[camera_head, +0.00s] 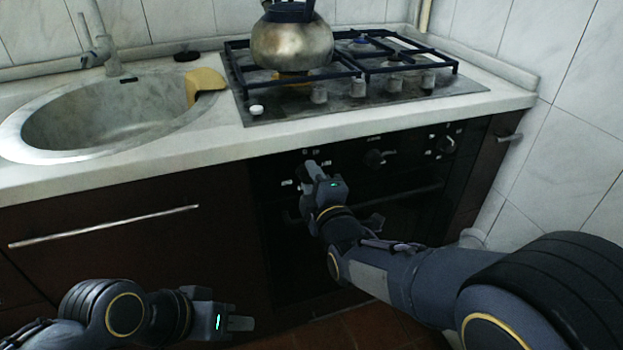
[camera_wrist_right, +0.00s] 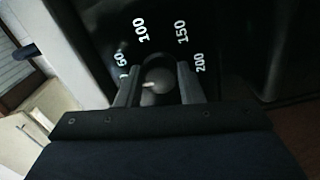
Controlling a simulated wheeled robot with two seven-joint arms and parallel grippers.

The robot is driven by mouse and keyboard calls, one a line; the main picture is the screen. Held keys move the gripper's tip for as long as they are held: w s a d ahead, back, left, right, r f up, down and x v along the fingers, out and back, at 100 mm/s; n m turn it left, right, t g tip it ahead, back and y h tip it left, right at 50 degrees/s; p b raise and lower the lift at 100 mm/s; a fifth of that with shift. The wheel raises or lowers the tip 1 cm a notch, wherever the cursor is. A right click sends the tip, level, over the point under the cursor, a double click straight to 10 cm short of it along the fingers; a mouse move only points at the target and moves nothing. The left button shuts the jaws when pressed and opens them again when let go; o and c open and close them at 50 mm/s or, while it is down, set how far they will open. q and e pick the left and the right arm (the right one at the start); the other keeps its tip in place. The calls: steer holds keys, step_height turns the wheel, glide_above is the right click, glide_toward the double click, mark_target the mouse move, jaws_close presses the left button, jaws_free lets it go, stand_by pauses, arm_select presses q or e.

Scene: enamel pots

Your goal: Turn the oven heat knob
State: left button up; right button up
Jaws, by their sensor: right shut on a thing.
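The oven heat knob (camera_wrist_right: 158,80) is round and dark, with a small light mark. In the right wrist view it sits between the two fingers of my right gripper (camera_wrist_right: 157,88), which is shut on it. White numbers 60, 100, 150 and 200 arc around it on the black oven panel (camera_wrist_right: 100,15). In the head view my right gripper (camera_head: 313,168) reaches the left part of the oven panel and hides the knob. My left gripper (camera_head: 240,323) is low in front of the brown cabinet, away from the oven. Its fingers look close together, but any gap is unclear.
Other knobs (camera_head: 375,158) are further right on the oven panel. The oven door handle (camera_head: 400,195) runs below my right gripper. Above are the counter (camera_head: 200,150), a gas hob (camera_head: 350,105) with a kettle (camera_head: 291,42), and a sink (camera_head: 100,115). A tiled wall (camera_head: 560,130) is at the right.

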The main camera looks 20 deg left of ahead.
steer(key=shift+n, duration=0.6)
steer(key=o, duration=0.9)
steer(key=p+v, duration=0.1)
steer(key=v, duration=0.6)
steer(key=shift+s+d, duration=0.2)
steer(key=shift+s, duration=0.15)
